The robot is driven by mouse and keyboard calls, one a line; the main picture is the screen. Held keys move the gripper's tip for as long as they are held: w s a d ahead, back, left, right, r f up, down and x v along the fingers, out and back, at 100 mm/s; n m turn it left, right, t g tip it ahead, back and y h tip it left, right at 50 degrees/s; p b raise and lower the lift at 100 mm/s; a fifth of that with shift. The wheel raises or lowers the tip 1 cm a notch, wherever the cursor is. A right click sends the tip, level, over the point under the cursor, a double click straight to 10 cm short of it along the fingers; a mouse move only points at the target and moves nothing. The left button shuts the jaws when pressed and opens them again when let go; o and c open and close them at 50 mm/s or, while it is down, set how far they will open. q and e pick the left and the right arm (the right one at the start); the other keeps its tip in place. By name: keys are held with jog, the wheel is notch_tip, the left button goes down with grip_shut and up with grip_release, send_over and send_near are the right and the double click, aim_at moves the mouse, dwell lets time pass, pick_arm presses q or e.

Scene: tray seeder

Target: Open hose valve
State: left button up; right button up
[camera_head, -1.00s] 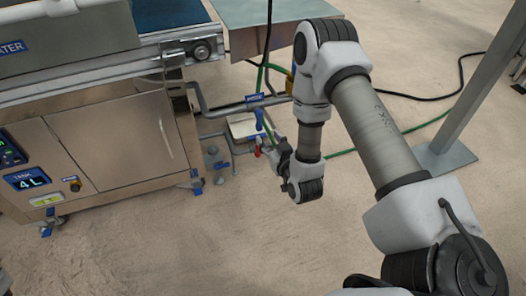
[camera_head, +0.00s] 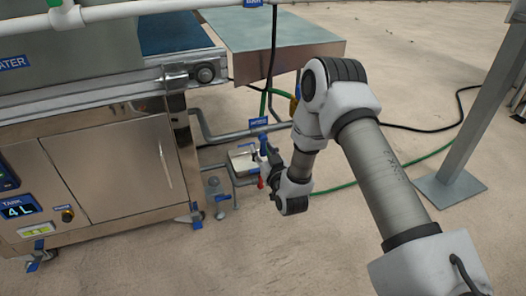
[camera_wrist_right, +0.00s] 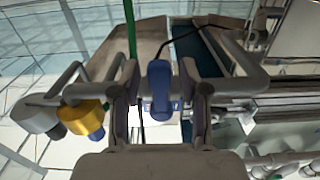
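The hose valve's blue handle (camera_head: 263,142) stands upright on the grey pipework beside the steel machine. In the right wrist view the blue handle (camera_wrist_right: 159,88) is between the two fingers of my right gripper (camera_wrist_right: 160,120), with a visible gap on each side. In the head view my right gripper (camera_head: 268,165) is small and at the handle, partly hidden by my own wrist. A green hose (camera_wrist_right: 131,40) rises just behind the handle in the wrist view. My left gripper is out of view.
The steel machine (camera_head: 110,150) stands at left, with pipes (camera_head: 215,139) along its side. A red lever (camera_head: 260,183) is just below the gripper. A yellow part (camera_wrist_right: 83,117) sits left of the fingers. A metal post (camera_head: 450,185) stands at right; floor between is mostly clear.

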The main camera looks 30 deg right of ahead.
aim_at(246, 136)
grip_shut()
jog(key=shift+a, duration=0.1)
jog(key=a+r+m, duration=0.1)
jog(key=m, duration=0.5)
jog(key=a+r+m, duration=0.1)
jog(key=r+m, duration=0.1)
jog(key=m, duration=0.4)
jog(key=w+a+r+m, duration=0.1)
jog(key=a+m, duration=0.1)
jog(key=m, duration=0.4)
jog(key=shift+r, duration=0.2)
dwell(0.5)
jog(key=shift+o, duration=1.3)
grip_release()
